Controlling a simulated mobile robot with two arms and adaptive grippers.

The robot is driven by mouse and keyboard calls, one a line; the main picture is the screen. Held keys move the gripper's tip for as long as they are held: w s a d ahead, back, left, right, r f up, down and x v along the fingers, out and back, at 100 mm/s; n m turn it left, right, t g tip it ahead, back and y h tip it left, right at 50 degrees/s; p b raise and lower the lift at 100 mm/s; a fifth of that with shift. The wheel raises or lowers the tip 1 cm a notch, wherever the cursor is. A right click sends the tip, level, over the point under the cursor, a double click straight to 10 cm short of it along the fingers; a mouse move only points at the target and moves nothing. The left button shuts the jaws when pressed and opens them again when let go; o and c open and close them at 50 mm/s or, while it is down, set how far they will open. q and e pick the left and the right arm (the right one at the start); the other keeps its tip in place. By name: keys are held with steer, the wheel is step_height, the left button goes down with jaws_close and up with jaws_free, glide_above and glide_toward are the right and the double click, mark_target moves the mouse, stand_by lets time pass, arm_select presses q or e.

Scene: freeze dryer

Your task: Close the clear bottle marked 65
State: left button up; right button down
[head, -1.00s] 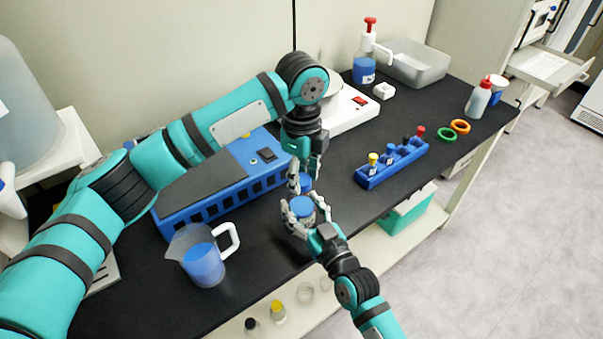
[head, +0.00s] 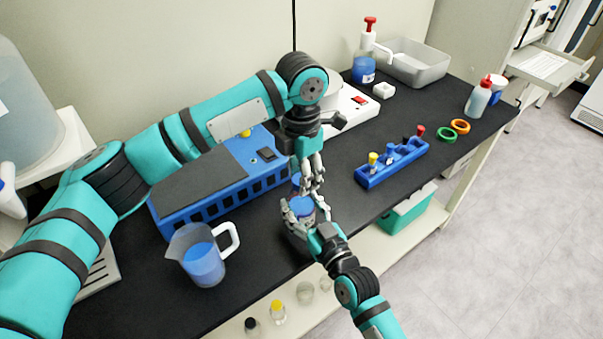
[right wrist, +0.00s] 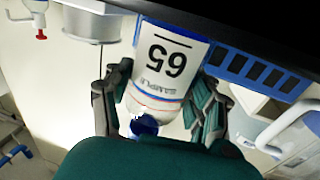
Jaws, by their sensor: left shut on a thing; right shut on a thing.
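The clear bottle marked 65 (right wrist: 168,65) is held in my right gripper (right wrist: 155,105); its label appears upside down in the right wrist view. In the head view my right gripper (head: 302,214) is shut around the bottle (head: 302,206), near the table's front edge. Blue shows at its top; I cannot tell liquid from lid. My left gripper (head: 309,184) is just behind the bottle, shut on a small blue thing (head: 297,180), apparently a cap, mostly hidden by fingers. I cannot tell whether it touches the bottle.
A blue machine (head: 220,185) stands left of the grippers, with a beaker of blue liquid (head: 203,262) in front. A blue rack (head: 392,165) with several small capped items lies to the right. A white device (head: 350,112) stands behind. The tabletop between rack and grippers is clear.

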arm_select(q)
steer(key=o, duration=0.7)
steer(key=shift+r, duration=0.1)
steer(key=shift+r, duration=2.2)
steer(key=shift+c, duration=0.4)
